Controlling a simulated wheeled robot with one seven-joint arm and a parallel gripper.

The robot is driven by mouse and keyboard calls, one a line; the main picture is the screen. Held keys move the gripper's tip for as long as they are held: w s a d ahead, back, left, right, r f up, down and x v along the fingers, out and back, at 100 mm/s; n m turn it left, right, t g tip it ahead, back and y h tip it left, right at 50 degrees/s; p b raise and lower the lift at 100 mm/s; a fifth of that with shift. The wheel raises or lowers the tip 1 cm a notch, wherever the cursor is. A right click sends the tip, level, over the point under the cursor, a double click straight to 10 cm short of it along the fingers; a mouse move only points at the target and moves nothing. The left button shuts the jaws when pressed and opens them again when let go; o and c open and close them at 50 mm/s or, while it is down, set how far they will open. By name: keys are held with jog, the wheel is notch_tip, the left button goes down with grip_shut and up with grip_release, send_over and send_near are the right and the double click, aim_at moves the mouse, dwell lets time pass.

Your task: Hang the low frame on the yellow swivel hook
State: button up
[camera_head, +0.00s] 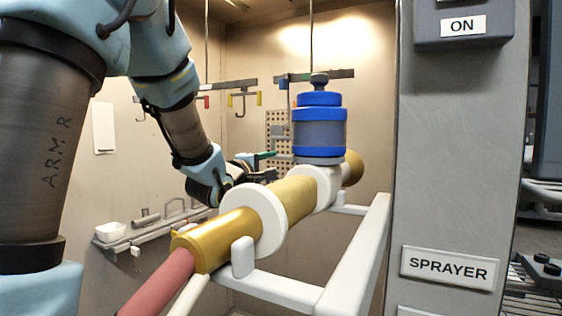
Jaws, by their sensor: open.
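The yellow swivel hook (258,99) hangs from a dark overhead bar at the back of the booth, with yellow ends on a small grey crosspiece. No frame is seen hanging on it. My gripper (250,166) is open, in mid-booth, below the yellow hook in the picture and partly hidden by the sprayer in front. A green part shows beside its fingers; I cannot tell what it belongs to. A perforated panel (278,123) hangs behind, right of the yellow hook. A thin grey bent frame (174,206) stands on the low ledge at left; I cannot tell whether either is the low frame.
A gold sprayer (216,238) with a blue cup (319,128) lies on a white bracket (359,257) in front, blocking the lower middle. A grey post (455,150) closes off the right. A white tray (110,232) sits on the ledge. Red-tipped hooks (205,101) hang left.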

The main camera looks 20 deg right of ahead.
aim_at(285, 158)
jog(key=p+x, duration=0.1)
jog(key=x, duration=1)
jog(key=shift+f+p, duration=0.1)
jog(key=shift+p, duration=0.2)
jog(key=shift+c, duration=0.3)
grip_shut()
dwell(0.5)
dwell(0.3)
dwell(1.4)
